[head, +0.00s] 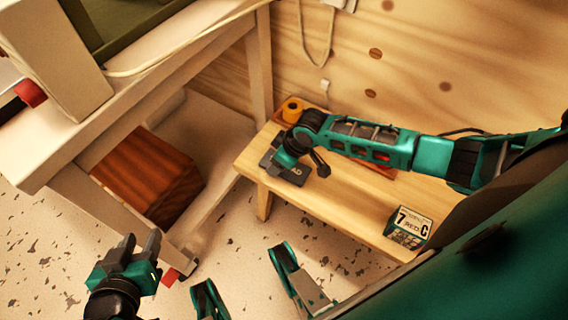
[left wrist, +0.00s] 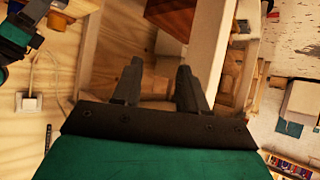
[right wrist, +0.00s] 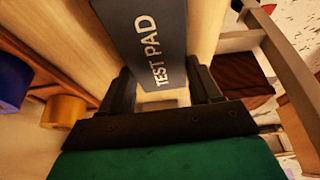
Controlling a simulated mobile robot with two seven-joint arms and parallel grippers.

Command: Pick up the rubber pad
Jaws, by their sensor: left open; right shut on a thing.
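The rubber pad is a dark grey slab (head: 290,173) at the left end of the low wooden bench in the head view. In the right wrist view, the pad (right wrist: 150,40) is lettered "TEST PAD" and lies between the fingers of my right gripper (right wrist: 162,88), which is shut on it. The arm partly covers the pad in the head view. I cannot tell whether the pad still touches the bench. My left gripper (head: 143,246) is open and empty over the floor, left of the bench; its fingers also show in the left wrist view (left wrist: 157,82).
A yellow roll (head: 292,109) stands on a reddish tray behind the pad. A blue roll (right wrist: 12,80) shows in the right wrist view. A brown wooden box (head: 150,178) lies under the pale table (head: 130,100).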

